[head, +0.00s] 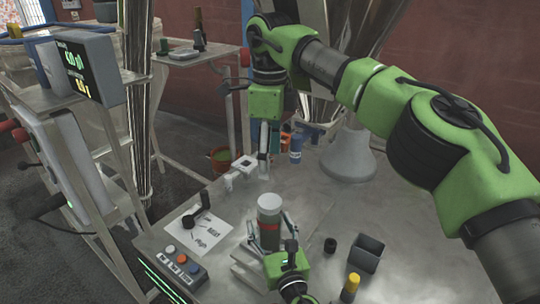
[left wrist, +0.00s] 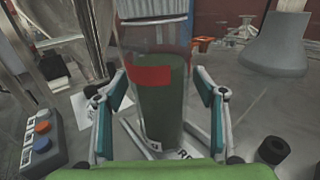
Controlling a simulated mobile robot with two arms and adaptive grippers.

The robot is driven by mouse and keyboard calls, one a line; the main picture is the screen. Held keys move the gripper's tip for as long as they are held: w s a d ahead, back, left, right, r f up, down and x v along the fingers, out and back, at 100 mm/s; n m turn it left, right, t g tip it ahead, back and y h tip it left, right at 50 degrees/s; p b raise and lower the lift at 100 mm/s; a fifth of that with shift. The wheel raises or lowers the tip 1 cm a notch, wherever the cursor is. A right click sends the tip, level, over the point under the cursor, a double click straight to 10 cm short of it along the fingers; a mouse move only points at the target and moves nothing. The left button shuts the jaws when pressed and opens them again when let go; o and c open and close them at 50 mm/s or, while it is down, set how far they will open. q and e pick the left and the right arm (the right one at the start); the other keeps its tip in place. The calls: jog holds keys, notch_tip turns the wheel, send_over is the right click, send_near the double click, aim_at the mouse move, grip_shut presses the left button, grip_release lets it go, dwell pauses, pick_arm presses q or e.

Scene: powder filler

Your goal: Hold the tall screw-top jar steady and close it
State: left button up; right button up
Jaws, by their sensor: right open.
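The tall screw-top jar (head: 269,232) stands upright on the metal table, a red band around it. The left wrist view shows it close, clear with dark green contents (left wrist: 161,105) and a ribbed grey lid (left wrist: 153,10) on top, whose seating I cannot judge. My left gripper (head: 271,226) has a finger on each side of the jar; the fingertips (left wrist: 162,82) lie close to its sides, and contact is unclear. My right gripper (head: 264,158) is open and empty, pointing down behind the jar, apart from it.
A button box (head: 182,268) and a printed sheet (head: 205,236) lie left of the jar. A grey cone (head: 348,160) stands behind.

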pick_arm(q)
jog(key=v, duration=1.2)
jog(key=shift+s+a, duration=0.1)
